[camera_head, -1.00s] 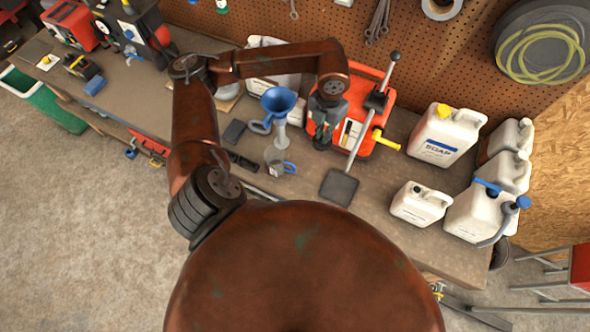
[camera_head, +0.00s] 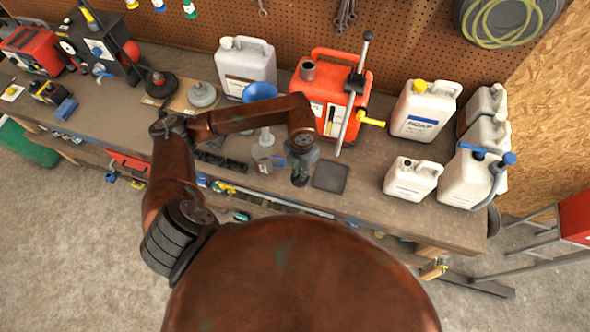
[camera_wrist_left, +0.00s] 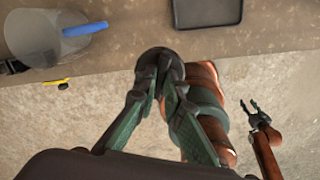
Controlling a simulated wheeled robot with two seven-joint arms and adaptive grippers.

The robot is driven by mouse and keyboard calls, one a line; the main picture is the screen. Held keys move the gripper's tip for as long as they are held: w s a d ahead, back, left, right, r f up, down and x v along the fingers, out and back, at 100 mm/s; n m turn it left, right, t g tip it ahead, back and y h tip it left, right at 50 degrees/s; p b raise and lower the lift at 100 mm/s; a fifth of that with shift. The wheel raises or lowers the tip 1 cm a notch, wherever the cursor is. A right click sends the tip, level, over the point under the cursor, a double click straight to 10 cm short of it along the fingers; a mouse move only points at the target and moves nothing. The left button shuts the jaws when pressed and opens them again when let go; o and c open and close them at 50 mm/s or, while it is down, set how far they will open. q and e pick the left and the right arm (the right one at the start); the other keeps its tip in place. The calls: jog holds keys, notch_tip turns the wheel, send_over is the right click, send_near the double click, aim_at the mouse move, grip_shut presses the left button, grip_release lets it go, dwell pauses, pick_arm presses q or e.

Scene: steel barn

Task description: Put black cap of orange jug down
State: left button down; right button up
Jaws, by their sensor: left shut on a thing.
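The orange jug (camera_head: 319,104) stands at the back of the bench in the head view. Its spout (camera_head: 308,71) shows a grey, uncapped opening. My left gripper (camera_head: 299,177) is in front of the jug, above the bench's front part. In the wrist view my left gripper (camera_wrist_left: 160,80) is shut on a round black cap (camera_wrist_left: 161,53), which appears close to the bench's front edge line. Fingers hide part of the cap. My right gripper (camera_wrist_left: 254,108) shows small in the wrist view, fingers apart and empty, over the floor.
A dark square tray (camera_head: 331,177) lies right of my left gripper; it also shows in the wrist view (camera_wrist_left: 207,14). A clear jug with a blue handle (camera_wrist_left: 45,42) stands to the left. White canisters (camera_head: 422,110) stand to the right. Some bare bench (camera_head: 362,190) lies between.

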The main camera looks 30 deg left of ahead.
pick_arm(q)
jog(key=w+a+f, duration=0.1)
jog(key=f, duration=0.1)
jog(key=w+a+f, duration=0.2)
jog(key=w+a+f+p, duration=0.1)
jog(key=f, duration=0.1)
jog(key=shift+w+a+f, duration=0.15)
jog(key=shift+a+f, duration=0.05)
notch_tip(320, 180, down, 2)
jog(key=shift+f+p, duration=0.1)
jog(key=shift+p, duration=0.6)
jog(key=shift+f, duration=0.45)
jog(key=shift+f, duration=0.2)
jog(key=c, duration=2)
grip_release()
jog(key=shift+r, duration=0.1)
jog(key=shift+c, duration=0.2)
jog(key=shift+r, duration=0.1)
